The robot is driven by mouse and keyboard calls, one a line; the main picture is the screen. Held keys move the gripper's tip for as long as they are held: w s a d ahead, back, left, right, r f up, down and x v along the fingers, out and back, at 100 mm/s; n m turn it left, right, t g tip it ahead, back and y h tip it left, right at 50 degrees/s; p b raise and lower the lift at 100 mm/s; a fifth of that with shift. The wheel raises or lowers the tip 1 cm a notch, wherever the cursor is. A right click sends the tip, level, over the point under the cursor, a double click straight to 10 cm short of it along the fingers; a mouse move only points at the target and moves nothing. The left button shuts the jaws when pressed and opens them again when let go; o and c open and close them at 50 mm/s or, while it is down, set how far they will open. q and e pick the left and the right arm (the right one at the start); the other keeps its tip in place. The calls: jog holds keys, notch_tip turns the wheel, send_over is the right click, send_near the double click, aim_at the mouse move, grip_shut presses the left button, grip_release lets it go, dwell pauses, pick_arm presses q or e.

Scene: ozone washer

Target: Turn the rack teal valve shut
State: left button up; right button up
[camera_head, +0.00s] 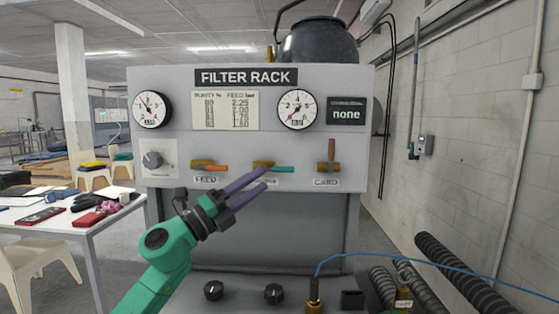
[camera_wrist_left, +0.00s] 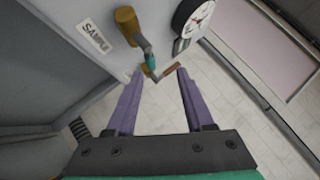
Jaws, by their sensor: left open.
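The teal valve (camera_head: 280,169) is in the middle of the filter rack's front, with a brass body and a teal-gripped lever lying level and pointing right. Its label is partly hidden behind my left gripper. My left gripper (camera_head: 266,176) is open and empty, its purple fingers just below and in front of the valve. In the left wrist view the teal lever (camera_wrist_left: 151,62) shows beyond the open fingertips (camera_wrist_left: 161,71), nearer the left finger. I cannot tell whether they touch. My right gripper is not in view.
An orange-handled valve (camera_head: 214,168) is left of the teal one. A brown-handled valve (camera_head: 331,152) stands upright to its right. Dial gauges (camera_head: 297,109) are above. Below, a blue hose (camera_head: 400,256) runs right from a brass fitting (camera_head: 314,292). A cluttered table (camera_head: 55,226) is at left.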

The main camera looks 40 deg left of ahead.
aim_at(284, 170)
pick_arm(q)
jog(key=x, duration=0.2)
jog(key=p+x, duration=0.1)
jog(key=x, duration=0.1)
jog(key=f+x, duration=0.1)
jog(key=x, duration=0.1)
jog(key=shift+w+a, duration=0.2)
jog(key=shift+w, duration=0.3)
jog(key=shift+w+d+r+p, duration=0.1)
jog(key=shift+w+p, duration=0.2)
jog(key=shift+w, duration=0.25)
jog(key=shift+w+d+r+p, duration=0.1)
jog(key=shift+w+p, duration=0.15)
jog(key=shift+w, duration=0.3)
jog(key=shift+s, duration=0.15)
jog(key=shift+s+r, duration=0.1)
jog(key=shift+s, duration=0.2)
jog(key=shift+w, duration=0.1)
jog(key=c, duration=0.3)
jog(key=shift+w, duration=0.1)
grip_shut()
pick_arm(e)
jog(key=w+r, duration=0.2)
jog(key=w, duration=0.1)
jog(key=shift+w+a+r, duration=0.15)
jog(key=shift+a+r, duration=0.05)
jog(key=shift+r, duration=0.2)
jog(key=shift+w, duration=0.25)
